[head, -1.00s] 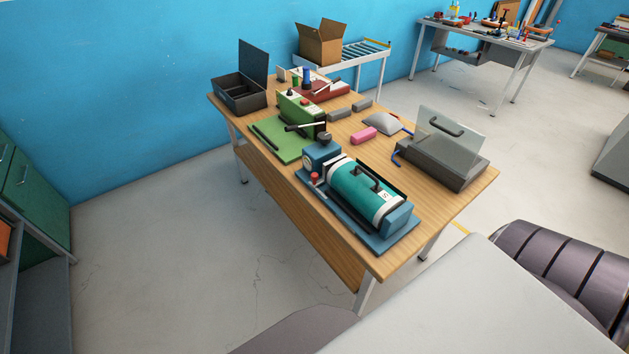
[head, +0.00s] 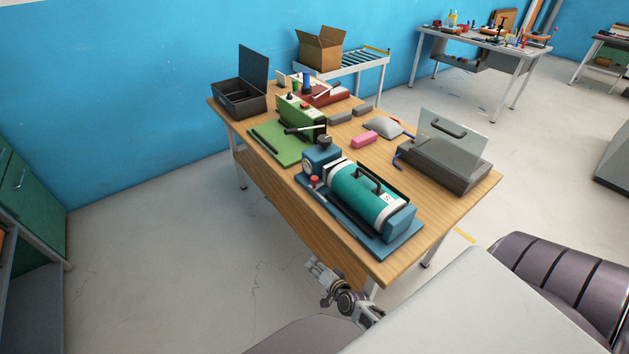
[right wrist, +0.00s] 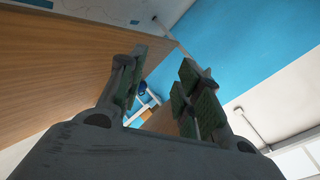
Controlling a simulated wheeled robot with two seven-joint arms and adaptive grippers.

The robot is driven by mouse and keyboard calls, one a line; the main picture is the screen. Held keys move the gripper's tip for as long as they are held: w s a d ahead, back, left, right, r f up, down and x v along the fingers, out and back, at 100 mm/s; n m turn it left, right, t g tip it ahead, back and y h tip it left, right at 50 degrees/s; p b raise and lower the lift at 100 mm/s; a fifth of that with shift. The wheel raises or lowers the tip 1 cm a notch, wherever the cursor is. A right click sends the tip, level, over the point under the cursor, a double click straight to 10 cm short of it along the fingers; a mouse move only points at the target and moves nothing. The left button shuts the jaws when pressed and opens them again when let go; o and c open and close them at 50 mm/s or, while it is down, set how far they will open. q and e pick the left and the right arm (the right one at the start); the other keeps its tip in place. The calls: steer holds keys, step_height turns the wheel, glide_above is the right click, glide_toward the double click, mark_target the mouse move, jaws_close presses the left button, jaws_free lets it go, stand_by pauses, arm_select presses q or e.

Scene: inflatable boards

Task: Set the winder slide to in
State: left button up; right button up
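A blue machine with a teal roller drum (head: 362,192) sits on a blue base plate at the near end of the wooden table. It has a black handle, a dark knob (head: 324,142) on its upper block and a red-topped peg (head: 315,180) at its left side. I cannot tell for sure which part is the winder slide. My right gripper (head: 314,268) is below and in front of the table's near edge, apart from the machine. In the right wrist view the right gripper (right wrist: 155,95) has its fingers apart with nothing between them. My left gripper is out of view.
The wooden table (head: 440,222) also holds a green machine (head: 283,145), a red device (head: 325,95), an open black box (head: 240,97), a grey box with a clear lid (head: 445,160) and a pink block (head: 364,139). The floor left of the table is clear.

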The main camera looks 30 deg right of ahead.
steer(key=w+d+r+m+t+h, duration=0.1)
steer(key=w+d+r+m+h, duration=0.1)
steer(key=r+m, duration=0.5)
steer(key=w+d+r+m+t+h, duration=0.1)
steer(key=w+d+r+m+t, duration=0.1)
steer(key=r+m, duration=0.6)
steer(key=w+d+r+m+t+h, duration=0.1)
steer(key=w+d+r+m+h, duration=0.1)
steer(key=r+m, duration=0.6)
steer(key=d+m, duration=0.1)
steer(key=m, duration=0.3)
steer(key=shift+w+r+t+h, duration=0.2)
steer(key=shift+t+h, duration=0.1)
steer(key=shift+w, duration=0.15)
steer(key=p, duration=0.1)
glide_toward(315, 181)
steer(key=shift+x, duration=1.65)
steer(key=shift+p+x, duration=0.5)
steer(key=shift+x, duration=3.55)
steer(key=shift+d+f, duration=0.1)
steer(key=shift+c, duration=0.2)
